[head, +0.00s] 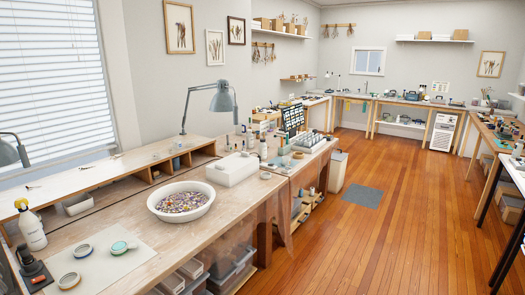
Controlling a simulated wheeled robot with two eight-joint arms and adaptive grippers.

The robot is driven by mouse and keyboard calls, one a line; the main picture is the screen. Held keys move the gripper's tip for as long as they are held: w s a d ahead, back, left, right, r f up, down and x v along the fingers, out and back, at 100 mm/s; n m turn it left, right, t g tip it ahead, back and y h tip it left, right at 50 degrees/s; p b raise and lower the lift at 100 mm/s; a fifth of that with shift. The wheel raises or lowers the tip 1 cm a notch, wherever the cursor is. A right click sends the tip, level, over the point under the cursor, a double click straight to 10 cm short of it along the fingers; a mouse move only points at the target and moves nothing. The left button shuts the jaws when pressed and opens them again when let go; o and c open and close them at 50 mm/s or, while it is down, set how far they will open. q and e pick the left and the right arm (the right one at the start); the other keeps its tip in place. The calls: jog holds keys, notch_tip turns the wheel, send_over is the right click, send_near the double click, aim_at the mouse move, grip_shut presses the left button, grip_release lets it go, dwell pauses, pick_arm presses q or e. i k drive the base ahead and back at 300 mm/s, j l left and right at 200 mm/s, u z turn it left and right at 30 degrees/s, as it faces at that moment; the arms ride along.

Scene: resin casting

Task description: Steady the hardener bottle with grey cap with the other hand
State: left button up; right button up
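Neither of my grippers shows in the head view. A group of small bottles (263,149) stands on the bench behind the white box, left of the dark rack. They are too small for me to tell whether one is the hardener bottle with the grey cap. A larger white bottle with a yellow top (31,229) stands upright at the near left of the bench. No gripper touches any bottle in this view.
The wooden bench (150,222) carries a white bowl of dried petals (182,202), a white box (232,168), a pale mat (123,262) with several round tapes, and a grey desk lamp (222,100). A dark rack (292,118) stands farther back. The wooden floor (355,240) at right is open.

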aim_at(262, 147)
jog(key=i+l+z, duration=0.35)
jog(key=i, duration=0.4)
jog(key=i+l+z, duration=0.35)
jog(key=i, duration=0.45)
jog(key=i+z, duration=0.35)
jog(key=i, duration=1.1)
jog(key=i+l+u, duration=0.1)
jog(key=i, duration=0.5)
jog(key=i+l, duration=0.15)
jog(key=i, duration=0.45)
jog(key=i+j+u, duration=0.15)
jog(key=i+u, duration=0.15)
jog(key=u, duration=0.2)
jog(key=i+u, duration=0.35)
jog(key=u, duration=0.15)
jog(key=i+l+u, duration=0.1)
jog(key=i+u, duration=0.2)
jog(key=u, duration=0.15)
jog(key=i+l+u, duration=0.2)
jog(key=u, duration=0.3)
jog(key=i+l+u, duration=0.15)
jog(key=i+u, duration=0.2)
jog(key=i+l+u, duration=0.35)
jog(key=j, duration=0.1)
